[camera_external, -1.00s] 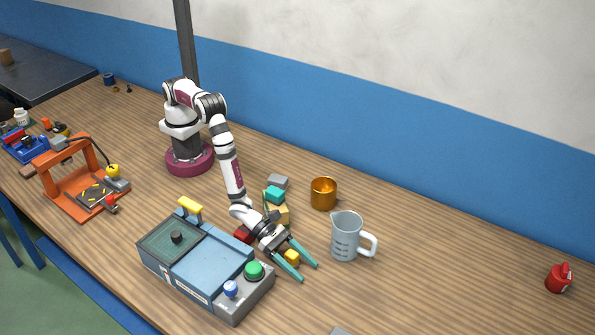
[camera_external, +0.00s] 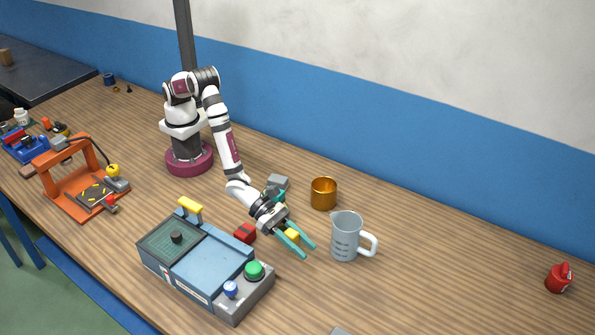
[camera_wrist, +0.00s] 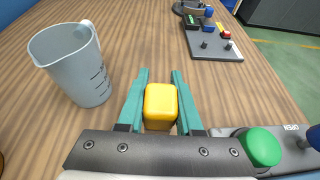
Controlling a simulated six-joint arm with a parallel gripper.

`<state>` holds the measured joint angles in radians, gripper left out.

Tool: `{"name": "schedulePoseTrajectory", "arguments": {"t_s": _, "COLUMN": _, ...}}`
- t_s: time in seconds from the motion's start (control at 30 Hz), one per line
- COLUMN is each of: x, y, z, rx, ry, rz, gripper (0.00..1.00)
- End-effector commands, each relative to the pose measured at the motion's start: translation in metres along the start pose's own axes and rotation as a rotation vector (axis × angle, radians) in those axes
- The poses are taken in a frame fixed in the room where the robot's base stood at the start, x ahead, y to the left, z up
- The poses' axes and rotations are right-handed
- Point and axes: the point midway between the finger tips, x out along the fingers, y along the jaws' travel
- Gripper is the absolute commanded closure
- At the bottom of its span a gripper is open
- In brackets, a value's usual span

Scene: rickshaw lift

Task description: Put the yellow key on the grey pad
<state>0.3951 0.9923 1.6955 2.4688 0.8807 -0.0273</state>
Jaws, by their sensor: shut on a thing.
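The yellow key is a small rounded yellow block (camera_external: 292,236) that shows between the fingers in the outside view. In the wrist view the yellow key (camera_wrist: 160,104) sits between the two teal fingers. My gripper (camera_external: 307,252) is shut on it, above the table between the blue-grey box and the measuring jug. In the wrist view a flat dark grey board (camera_wrist: 216,50) with pegs and small coloured pieces lies ahead. I cannot tell whether it is the grey pad. In the outside view only a grey corner (camera_external: 340,331) shows at the bottom edge.
A measuring jug (camera_external: 345,240) and an orange cup (camera_external: 323,194) stand to the right. A blue-grey box (camera_external: 205,270) with a green button (camera_external: 254,270) lies in front. A red block (camera_external: 245,232) lies near the arm. The table at right is mostly clear.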

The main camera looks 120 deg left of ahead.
Motion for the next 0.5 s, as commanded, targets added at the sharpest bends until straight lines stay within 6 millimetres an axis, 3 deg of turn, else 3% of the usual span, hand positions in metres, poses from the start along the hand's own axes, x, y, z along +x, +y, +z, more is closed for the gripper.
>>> {"name": "schedulePoseTrajectory", "arguments": {"t_s": 0.1, "x": -0.006, "y": 0.0, "z": 0.016, "rx": -0.001, "ry": -0.001, "rz": 0.0, "gripper": 1.0}}
{"name": "schedulePoseTrajectory", "arguments": {"t_s": 0.27, "x": -0.011, "y": 0.006, "z": 0.025, "rx": -0.024, "ry": 0.0, "rz": 0.052, "gripper": 1.0}}
{"name": "schedulePoseTrajectory", "arguments": {"t_s": 0.37, "x": -0.021, "y": 0.024, "z": 0.034, "rx": -0.077, "ry": -0.001, "rz": 0.176, "gripper": 1.0}}
{"name": "schedulePoseTrajectory", "arguments": {"t_s": 0.5, "x": -0.048, "y": 0.063, "z": 0.041, "rx": -0.177, "ry": -0.001, "rz": 0.432, "gripper": 1.0}}
